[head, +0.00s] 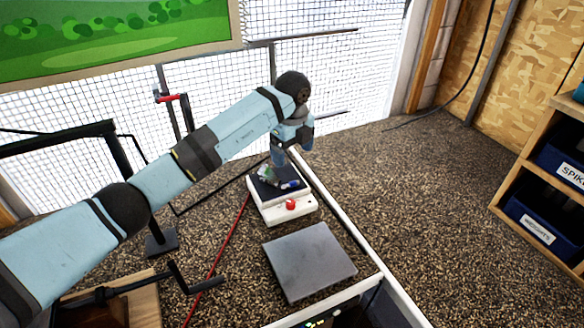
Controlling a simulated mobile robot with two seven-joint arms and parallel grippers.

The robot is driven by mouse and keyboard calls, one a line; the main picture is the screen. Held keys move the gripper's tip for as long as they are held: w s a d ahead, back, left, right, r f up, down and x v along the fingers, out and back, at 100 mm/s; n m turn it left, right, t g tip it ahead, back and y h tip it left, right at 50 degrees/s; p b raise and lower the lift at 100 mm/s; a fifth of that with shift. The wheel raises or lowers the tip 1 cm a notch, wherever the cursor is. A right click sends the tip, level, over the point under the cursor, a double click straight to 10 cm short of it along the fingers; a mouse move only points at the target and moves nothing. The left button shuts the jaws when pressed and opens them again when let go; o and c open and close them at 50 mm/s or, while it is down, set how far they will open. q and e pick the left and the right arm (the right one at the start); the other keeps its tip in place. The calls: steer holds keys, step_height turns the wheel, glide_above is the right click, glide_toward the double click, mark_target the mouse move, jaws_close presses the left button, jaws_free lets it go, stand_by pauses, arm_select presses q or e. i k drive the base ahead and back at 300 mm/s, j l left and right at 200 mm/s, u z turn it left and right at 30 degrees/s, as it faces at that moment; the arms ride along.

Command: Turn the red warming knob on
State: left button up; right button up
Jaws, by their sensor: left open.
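The red warming knob (291,205) is on the front face of a small white hot plate (270,214) with a dark top. The hot plate stands on the speckled bench surface near the middle of the head view. My left gripper (284,182) points down over the hot plate's dark top, behind the knob and apart from it. It is open, though its fingers show small and partly blend with things on the plate. A small blue and white item (290,184) shows at the plate, too small to make out. My right gripper is out of view.
A grey square slab (309,262) lies in front of the hot plate. A white edge strip (335,215) runs along the right. A thin red rod (230,242) and a black crank (190,284) are at left. A wooden shelf with labelled blue bins (537,228) stands at right.

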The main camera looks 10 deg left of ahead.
mark_target(290, 206)
steer(key=k+l, duration=0.1)
steer(key=k, duration=0.4)
steer(key=k+l, duration=0.1)
steer(key=k, duration=0.4)
